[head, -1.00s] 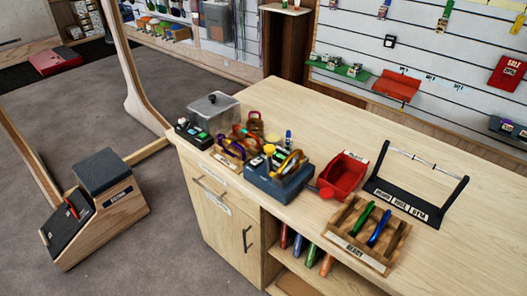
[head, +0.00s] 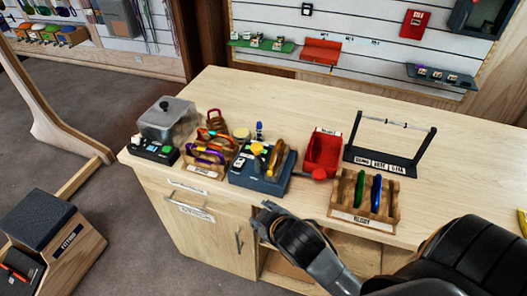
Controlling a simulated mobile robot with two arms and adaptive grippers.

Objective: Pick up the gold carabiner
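The gold carabiner (head: 276,160) stands upright on the right part of a blue-grey box (head: 246,178) on the wooden counter. Its lower end is hidden at the box. My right gripper (head: 263,216) reaches in from the lower right, in front of the counter's front edge. It is apart from the carabiner, nearer to me and below it in the picture. Its fingers are dark and small, and I cannot tell whether they are open. My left gripper is not in view.
A wooden rack (head: 200,170) with purple and orange carabiners is left of the box, a clear-lidded container (head: 168,118) behind. A red bin (head: 322,152), a rack with green and blue carabiners (head: 390,205) and a black stand (head: 381,158) are right. The counter's back (head: 270,95) is clear.

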